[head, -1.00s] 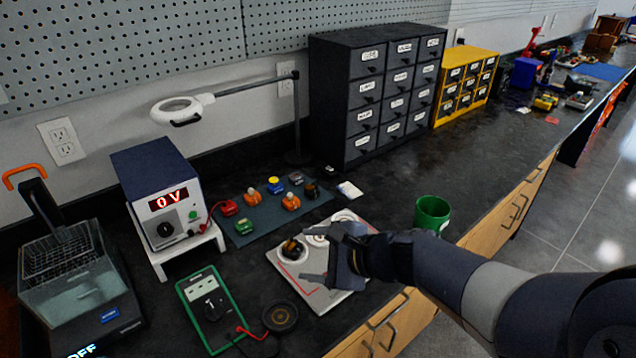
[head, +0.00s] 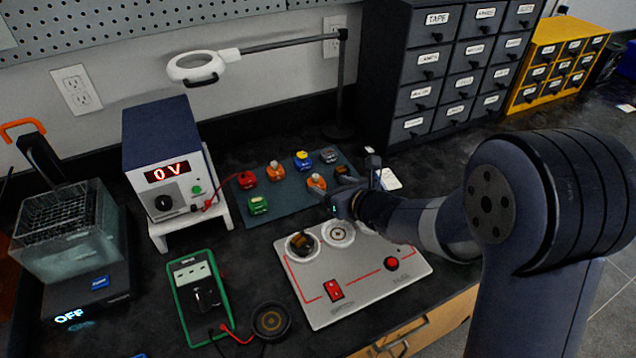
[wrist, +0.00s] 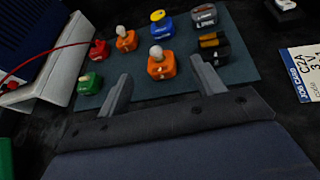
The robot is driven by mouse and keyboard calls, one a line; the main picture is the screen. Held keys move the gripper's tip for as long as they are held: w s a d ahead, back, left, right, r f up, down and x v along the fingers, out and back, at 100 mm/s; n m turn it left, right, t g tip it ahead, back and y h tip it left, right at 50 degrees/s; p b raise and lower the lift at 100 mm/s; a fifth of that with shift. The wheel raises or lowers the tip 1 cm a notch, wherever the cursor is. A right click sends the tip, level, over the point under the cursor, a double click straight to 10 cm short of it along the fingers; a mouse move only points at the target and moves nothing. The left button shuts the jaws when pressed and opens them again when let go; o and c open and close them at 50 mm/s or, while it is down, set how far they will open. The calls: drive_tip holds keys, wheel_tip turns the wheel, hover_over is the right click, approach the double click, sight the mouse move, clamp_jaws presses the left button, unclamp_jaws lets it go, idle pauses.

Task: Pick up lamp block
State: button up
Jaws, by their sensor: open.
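Two orange blocks with pale bulb-like tops stand on the dark blue-grey mat (head: 285,199); they look like lamp blocks. The nearer orange block (head: 316,186) also shows in the wrist view (wrist: 161,68), centred between and just beyond my fingertips. The farther orange block (head: 275,173) is behind and left of it, and appears in the wrist view (wrist: 126,43) too.
A grey panel (head: 345,300) with round sockets lies in front. A power supply (head: 165,160) stands left; a card (wrist: 303,70) lies right.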

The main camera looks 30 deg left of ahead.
sight(317, 181)
drive_tip(key=shift+f+x, duration=0.15)
drive_tip(key=shift+x, duration=1.3)
drive_tip(key=shift+f+x, duration=0.1)
drive_tip(key=shift+x, duration=1.4)
drive_tip(key=shift+s, duration=0.1)
drive_tip(key=shift+c, duration=0.4)
drive_tip(key=c, duration=1)
drive_tip(key=shift+o, duration=0.2)
